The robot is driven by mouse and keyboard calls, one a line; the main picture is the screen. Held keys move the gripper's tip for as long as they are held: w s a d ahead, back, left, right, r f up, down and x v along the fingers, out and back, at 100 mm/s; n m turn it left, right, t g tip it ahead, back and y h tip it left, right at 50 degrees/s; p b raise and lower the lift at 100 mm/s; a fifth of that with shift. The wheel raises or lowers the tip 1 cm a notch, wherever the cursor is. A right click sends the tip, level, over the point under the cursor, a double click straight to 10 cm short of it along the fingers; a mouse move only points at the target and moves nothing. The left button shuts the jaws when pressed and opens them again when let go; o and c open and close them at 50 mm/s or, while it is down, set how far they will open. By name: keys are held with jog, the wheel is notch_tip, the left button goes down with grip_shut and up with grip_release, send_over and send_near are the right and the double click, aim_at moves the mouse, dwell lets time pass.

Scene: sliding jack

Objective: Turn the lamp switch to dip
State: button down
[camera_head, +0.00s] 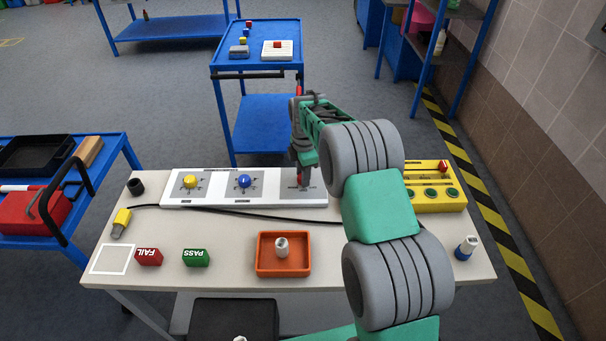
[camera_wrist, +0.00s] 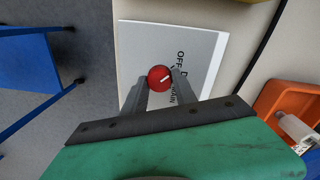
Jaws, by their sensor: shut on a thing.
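The lamp switch is a round red knob (camera_wrist: 159,77) with a white pointer mark, seen in the wrist view on a white plate. Its mark points right and slightly up in that view. Printed text beside it reads "OFF-D" and then is partly covered by a finger. My gripper (camera_wrist: 157,88) is shut on the knob, one finger on each side. In the head view my gripper (camera_head: 301,183) is over the right section of the white panel (camera_head: 262,202) and hides the knob. Which setting the mark meets cannot be told.
The panel also carries a yellow knob (camera_head: 190,181) and a blue knob (camera_head: 244,180). A yellow box (camera_head: 436,202) with green buttons is at right. An orange tray (camera_head: 283,273), a green PASS block (camera_head: 196,258) and a red FAIL block (camera_head: 149,257) lie in front. A black cable runs below the panel.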

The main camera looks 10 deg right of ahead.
jog(key=shift+m, duration=0.3)
jog(key=m, duration=0.4)
jog(key=shift+m+b, duration=0.3)
jog(key=shift+m, duration=1.7)
jog(key=c, duration=1)
grip_release()
jog(key=r, duration=0.7)
jog(key=shift+s+a+r, duration=0.15)
jog(key=shift+a+r, duration=0.05)
jog(key=shift+r, duration=0.2)
